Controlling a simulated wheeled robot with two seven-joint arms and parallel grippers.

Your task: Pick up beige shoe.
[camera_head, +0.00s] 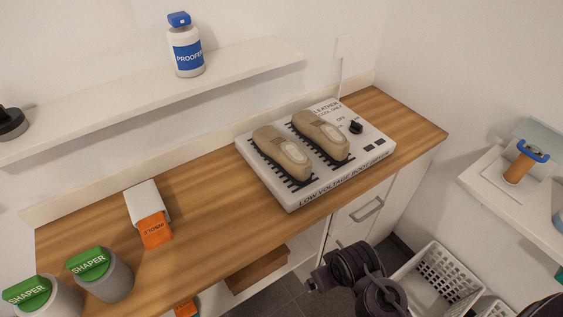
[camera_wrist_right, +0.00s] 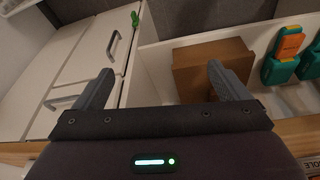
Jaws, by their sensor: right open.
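Two beige shoes lie side by side on a white low-voltage boot dryer board (camera_head: 290,196) on the wooden counter in the head view. The left shoe (camera_head: 282,155) and the right shoe (camera_head: 321,135) each sit over a black slotted patch. My right arm comes in at the bottom right of the head view, lower than the shoes and apart from them. My right gripper (camera_wrist_right: 163,88) is open and empty in the right wrist view, with both fingers spread. No shoe shows in that view. My left gripper is not in view.
An orange insole box (camera_head: 156,230) and shaper tubs with green lids (camera_head: 88,264) stand on the counter's left. A shelf holds a proofer bottle (camera_head: 187,52). A white basket (camera_head: 438,282) is at lower right. A brown box (camera_wrist_right: 212,66) lies beyond my right gripper. The counter's middle is clear.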

